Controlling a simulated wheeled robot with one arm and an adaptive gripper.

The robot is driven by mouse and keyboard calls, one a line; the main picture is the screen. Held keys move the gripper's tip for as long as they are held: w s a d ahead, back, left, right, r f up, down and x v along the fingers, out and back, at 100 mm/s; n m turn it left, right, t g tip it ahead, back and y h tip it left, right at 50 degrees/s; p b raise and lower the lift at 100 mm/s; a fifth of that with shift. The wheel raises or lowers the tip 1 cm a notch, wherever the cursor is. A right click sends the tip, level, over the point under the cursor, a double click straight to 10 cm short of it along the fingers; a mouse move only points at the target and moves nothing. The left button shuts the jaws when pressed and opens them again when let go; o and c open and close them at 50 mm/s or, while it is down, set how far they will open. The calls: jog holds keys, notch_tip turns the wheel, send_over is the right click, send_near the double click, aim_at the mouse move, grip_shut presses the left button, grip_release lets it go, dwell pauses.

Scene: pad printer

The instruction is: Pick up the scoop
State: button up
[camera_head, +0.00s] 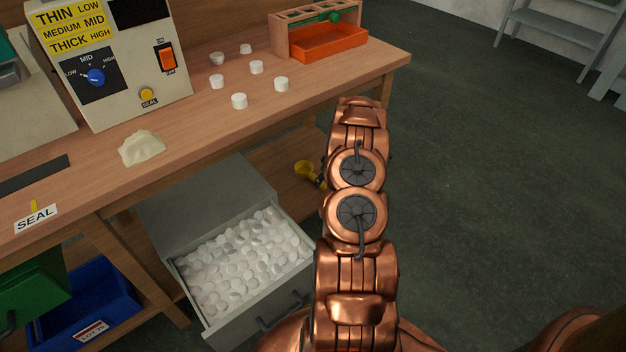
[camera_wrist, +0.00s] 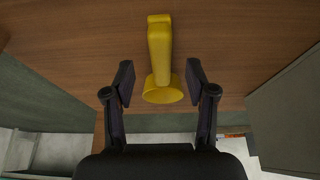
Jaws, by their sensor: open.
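The yellow scoop (camera_head: 306,171) lies on the wooden lower shelf in the head view, partly hidden behind my copper arm. In the wrist view the scoop (camera_wrist: 160,62) stretches away from me, its flared round end toward my gripper and its narrower end farther off. My gripper (camera_wrist: 157,80) is open and empty in the wrist view. Its two black fingers point at the scoop, with the flared end between or just beyond the fingertips; I cannot tell the exact depth. The gripper itself is hidden by my arm in the head view.
A grey drawer (camera_head: 250,322) full of white caps stands open left of my arm; a grey cabinet side (camera_wrist: 288,118) shows at right in the wrist view. The workbench top (camera_head: 205,115) overhangs the shelf. The floor (camera_head: 480,190) at right is clear.

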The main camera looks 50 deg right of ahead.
aim_at(313, 178)
jog(key=b+x, duration=0.1)
jog(key=x, duration=0.3)
jog(key=shift+w+f, duration=0.3)
jog(key=shift+w, duration=0.05)
grip_shut()
